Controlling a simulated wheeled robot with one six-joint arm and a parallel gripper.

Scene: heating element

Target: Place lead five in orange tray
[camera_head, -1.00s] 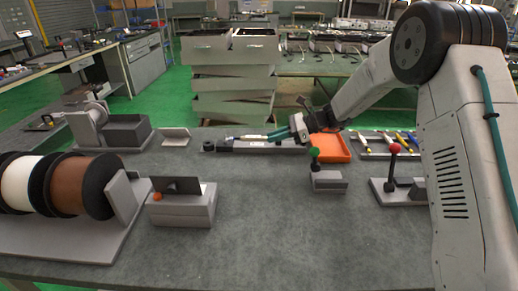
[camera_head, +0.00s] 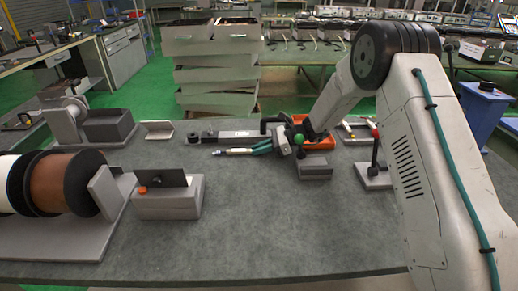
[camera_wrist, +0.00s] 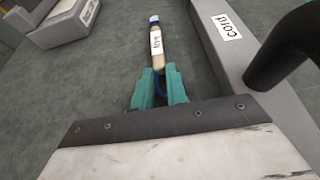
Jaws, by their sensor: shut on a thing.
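My gripper (camera_head: 258,148) is shut on a slim rod with a pale label and a dark tip, taken to be lead five (camera_head: 236,151). In the wrist view, the teal fingers (camera_wrist: 159,88) grip the near end of lead five (camera_wrist: 157,45), which points away from them; its label is too small to read surely. The rod is just in front of the long grey fixture (camera_head: 238,135), apparently above the table. The orange tray (camera_head: 325,142) is to the right, behind my arm and partly hidden by it, so its inside is not clear.
A grey block with a green ball (camera_head: 314,168) stands right of my gripper. A red-ball lever (camera_head: 375,152) is further right. A grey fixture labelled "cord" (camera_wrist: 222,45) is close beside the fingers in the wrist view. The front middle of the table is clear.

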